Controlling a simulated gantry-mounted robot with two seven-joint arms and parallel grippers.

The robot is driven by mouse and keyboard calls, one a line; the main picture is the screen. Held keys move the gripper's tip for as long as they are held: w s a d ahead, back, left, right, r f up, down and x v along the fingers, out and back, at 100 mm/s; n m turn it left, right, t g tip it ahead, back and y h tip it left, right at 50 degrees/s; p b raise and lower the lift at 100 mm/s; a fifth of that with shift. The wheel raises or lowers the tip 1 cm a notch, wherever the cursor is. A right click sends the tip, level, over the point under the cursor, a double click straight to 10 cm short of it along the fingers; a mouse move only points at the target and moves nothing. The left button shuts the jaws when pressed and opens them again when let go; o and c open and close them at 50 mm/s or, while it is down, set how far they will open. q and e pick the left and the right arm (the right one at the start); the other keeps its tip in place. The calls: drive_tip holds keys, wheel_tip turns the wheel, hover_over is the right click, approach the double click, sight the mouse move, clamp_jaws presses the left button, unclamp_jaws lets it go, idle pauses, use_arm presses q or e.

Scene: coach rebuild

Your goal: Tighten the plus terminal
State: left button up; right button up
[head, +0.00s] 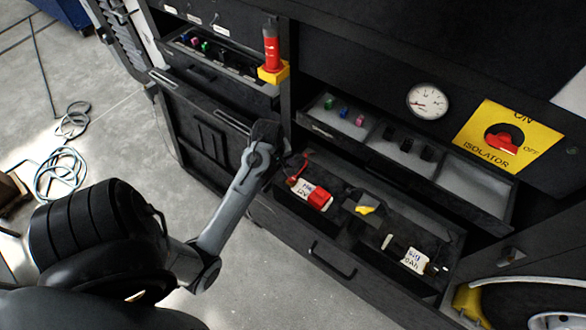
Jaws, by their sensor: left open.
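An open lower drawer (378,283) holds two dark batteries with white labels. The left battery (304,187) has a red cap or cover (320,198) at its right end and a red lead (297,172) at its upper left. The right battery (414,260) has a white label and a pale post at its left. I cannot make out which post is the plus terminal. My left gripper (270,140) is open above the drawer's left end, up and left of the red lead, apart from the batteries as far as I see. Its fingertips are hard to make out. My right gripper is out of view.
A yellow bracket (364,207) sits between the batteries. An open tray (400,150) with small coloured parts lies above the drawer. A gauge (428,101) and isolator switch (503,143) are on the panel. Floor lies left.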

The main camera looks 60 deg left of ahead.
sight(292, 178)
use_arm(q)
drive_tip(key=w+f+n+h, duration=0.1)
drive_tip(key=f+n, duration=0.2)
drive_tip(key=w+a+f+n+t+h+b, duration=0.1)
drive_tip(key=f+n, duration=0.3)
drive_tip(key=w+f+n+h, duration=0.1)
drive_tip(key=f+n+h, duration=0.1)
drive_tip(key=f+n, duration=0.1)
drive_tip(key=shift+w+a+f+n, duration=0.25)
drive_tip(key=shift+w+a+n, duration=0.15)
drive_tip(key=shift+n, duration=0.1)
drive_tip(key=shift+b+x, duration=0.4)
drive_tip(key=shift+x, duration=0.55)
drive_tip(key=c, duration=1)
drive_tip(key=shift+c, duration=0.2)
